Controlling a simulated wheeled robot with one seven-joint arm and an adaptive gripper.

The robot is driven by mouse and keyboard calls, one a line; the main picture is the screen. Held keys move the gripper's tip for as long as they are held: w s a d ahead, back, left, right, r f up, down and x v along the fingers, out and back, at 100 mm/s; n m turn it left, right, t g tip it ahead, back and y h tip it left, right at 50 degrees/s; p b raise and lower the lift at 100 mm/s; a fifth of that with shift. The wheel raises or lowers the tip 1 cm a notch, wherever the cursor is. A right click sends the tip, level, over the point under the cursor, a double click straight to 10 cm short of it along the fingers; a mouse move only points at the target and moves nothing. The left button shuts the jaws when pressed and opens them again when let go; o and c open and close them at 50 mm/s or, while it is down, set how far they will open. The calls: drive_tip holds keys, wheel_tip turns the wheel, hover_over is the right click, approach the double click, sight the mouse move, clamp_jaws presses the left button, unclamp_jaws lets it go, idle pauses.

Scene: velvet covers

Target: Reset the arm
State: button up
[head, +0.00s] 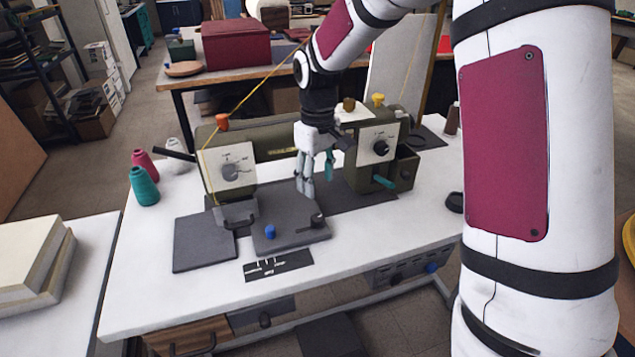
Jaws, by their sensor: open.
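My arm (505,150) comes in from the right side of the head view and reaches over the white table. My gripper (306,185) points down near the middle of the table, in front of an olive machine (265,140). Its fingers are open and nothing shows between them. The fingertips are close above or beside a dark grey plate (290,235) with a blue knob (270,231); I cannot tell whether they touch it. The arm hides part of the machine and the background.
The white table (150,290) also holds a teal cone (144,186), a pink cone (146,163) and a dark square pad (204,243). A yellow thread (250,92) runs from the machine toward my arm. Stacked boards (30,260) lie at the left. The table's front left is clear.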

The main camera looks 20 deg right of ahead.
idle(0.3)
drive_tip(key=s+r+m+t+p, duration=0.2)
drive_tip(key=s+r+p, duration=0.1)
drive_tip(key=s+r, duration=1.15)
drive_tip(key=s+r+m+t+p, duration=0.1)
drive_tip(key=s+r, duration=0.1)
drive_tip(key=s, duration=0.7)
drive_tip(key=s+r+m+t+p, duration=0.1)
drive_tip(key=s+r+m, duration=0.1)
drive_tip(key=s, duration=0.6)
drive_tip(key=shift+s+d+r, duration=0.2)
drive_tip(key=shift+s+r, duration=0.15)
drive_tip(key=shift+s, duration=0.05)
